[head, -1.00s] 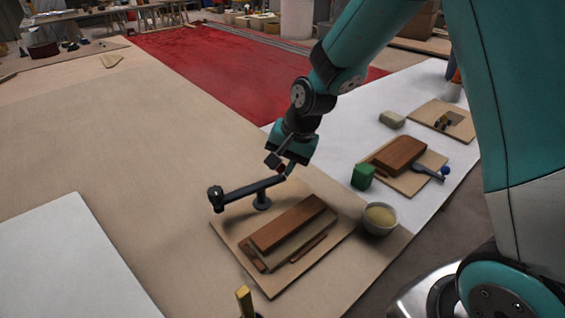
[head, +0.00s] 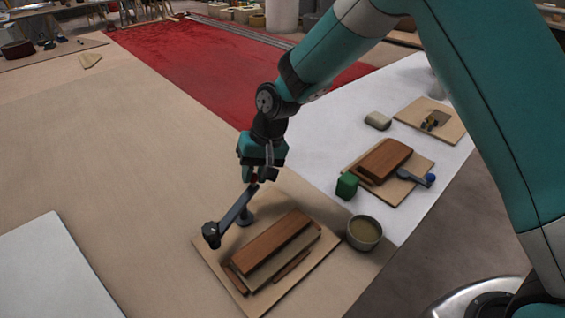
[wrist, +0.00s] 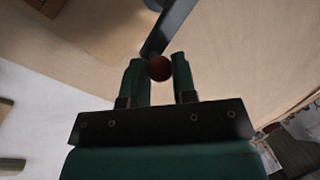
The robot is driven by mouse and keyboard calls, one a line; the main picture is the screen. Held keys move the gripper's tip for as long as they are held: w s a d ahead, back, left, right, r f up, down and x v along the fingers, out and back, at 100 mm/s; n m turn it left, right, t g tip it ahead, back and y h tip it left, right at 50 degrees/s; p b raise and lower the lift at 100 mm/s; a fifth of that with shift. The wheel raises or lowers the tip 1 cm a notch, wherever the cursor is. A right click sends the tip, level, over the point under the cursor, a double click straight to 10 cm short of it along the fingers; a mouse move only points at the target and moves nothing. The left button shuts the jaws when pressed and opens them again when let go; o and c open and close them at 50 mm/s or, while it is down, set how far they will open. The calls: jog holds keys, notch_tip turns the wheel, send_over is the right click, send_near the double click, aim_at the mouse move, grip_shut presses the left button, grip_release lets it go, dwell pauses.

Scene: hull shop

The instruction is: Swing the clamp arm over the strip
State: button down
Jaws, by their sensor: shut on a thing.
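The clamp arm (head: 232,213) is a dark bar on a short round post (head: 246,217) at the back left of a wooden board (head: 324,258). Its thick dark head (head: 211,235) hangs near the board's left corner, beside the stacked wood and not over it. A reddish-brown strip (head: 272,243) lies on top of that stack. My gripper (head: 255,179) is shut on the red knob at the arm's far end. In the wrist view, the red knob (wrist: 159,68) sits between the two green fingers, with the dark bar (wrist: 168,28) running up from it.
A grey bowl (head: 364,232) stands at the board's right, with a green block (head: 347,186) behind it. The table left of the clamp is clear up to a white panel (head: 55,272).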

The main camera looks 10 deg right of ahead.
jog(key=a+n+g+h+p, duration=0.1)
jog(key=a+n, duration=0.5)
jog(key=n, duration=0.7)
jog(key=shift+w+a+n+g+h, duration=0.2)
jog(key=shift+w+n+g+h, duration=0.25)
jog(key=shift+g+h, duration=0.5)
jog(key=shift+r, duration=0.1)
jog(key=c, duration=0.9)
grip_release()
jog(key=shift+g, duration=0.25)
jog(key=p+v, duration=1.5)
jog(key=v, duration=0.2)
jog(key=shift+s+a+r+p, duration=0.1)
jog(key=shift+r+p, duration=0.15)
jog(key=shift+p, duration=0.1)
